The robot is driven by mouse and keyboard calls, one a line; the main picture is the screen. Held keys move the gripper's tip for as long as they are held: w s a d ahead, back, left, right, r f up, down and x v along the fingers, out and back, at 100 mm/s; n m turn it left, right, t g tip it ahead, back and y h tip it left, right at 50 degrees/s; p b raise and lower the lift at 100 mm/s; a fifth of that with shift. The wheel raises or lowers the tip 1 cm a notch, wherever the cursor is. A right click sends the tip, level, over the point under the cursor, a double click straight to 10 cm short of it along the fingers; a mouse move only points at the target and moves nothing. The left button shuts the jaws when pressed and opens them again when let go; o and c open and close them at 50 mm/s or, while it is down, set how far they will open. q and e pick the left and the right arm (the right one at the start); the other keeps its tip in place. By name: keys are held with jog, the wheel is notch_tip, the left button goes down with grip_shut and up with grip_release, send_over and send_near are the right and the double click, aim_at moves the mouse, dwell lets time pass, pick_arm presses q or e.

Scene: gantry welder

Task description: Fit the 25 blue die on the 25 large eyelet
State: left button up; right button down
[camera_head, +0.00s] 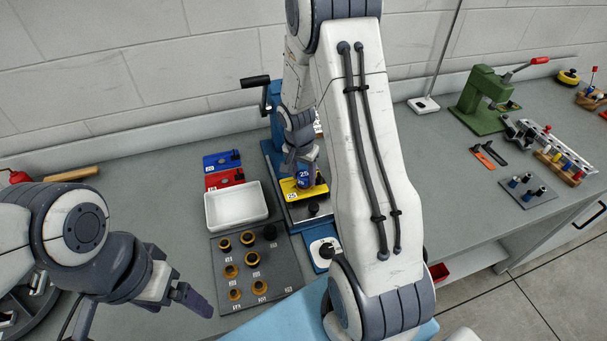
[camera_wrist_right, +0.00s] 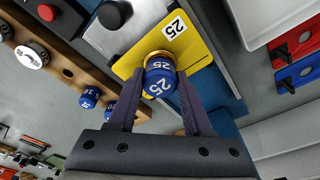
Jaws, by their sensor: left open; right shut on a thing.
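The blue 25 die (camera_head: 304,176) is between the fingers of my right gripper (camera_head: 299,160), over the yellow plate (camera_head: 291,195) marked 25. In the right wrist view the die (camera_wrist_right: 159,82) shows a white 25, and the fingertips of the right gripper (camera_wrist_right: 161,76) are at its sides. A brass-coloured ring (camera_wrist_right: 158,56), apparently the 25 large eyelet, shows at the die's far end, against the yellow plate (camera_wrist_right: 203,47). I cannot tell whether die and ring are fully seated. My left gripper (camera_head: 187,298) is open and empty, left of the grey eyelet board.
The grey board (camera_head: 222,300) holds several brass eyelets. A white tray (camera_head: 236,206) and red (camera_head: 222,179) and blue (camera_head: 220,160) plates lie behind it. A blue press with a black handle (camera_head: 255,82) stands by the yellow plate. A green press (camera_head: 482,95) is at right.

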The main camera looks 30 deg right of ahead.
jog(key=shift+f, duration=0.2)
jog(key=shift+c, duration=1.2)
grip_release()
notch_tip(320, 180, up, 10)
jog(key=a+b, duration=0.1)
jog(key=shift+s+a+r, duration=0.25)
jog(key=shift+s, duration=0.15)
jog(key=s+a+r+n+y, duration=0.1)
jog(key=s+a+r+n, duration=0.1)
jog(key=s+a+n, duration=0.5)
jog(key=s+a+r+n+y, duration=0.1)
jog(key=s+a+r+n, duration=0.15)
jog(key=a, duration=0.95)
jog(key=s+a+n+g, duration=0.1)
jog(key=s+a+n, duration=0.5)
jog(key=s+n, duration=0.4)
jog(key=s, duration=0.3)
jog(key=shift+s+y, duration=0.2)
jog(key=shift+y, duration=0.1)
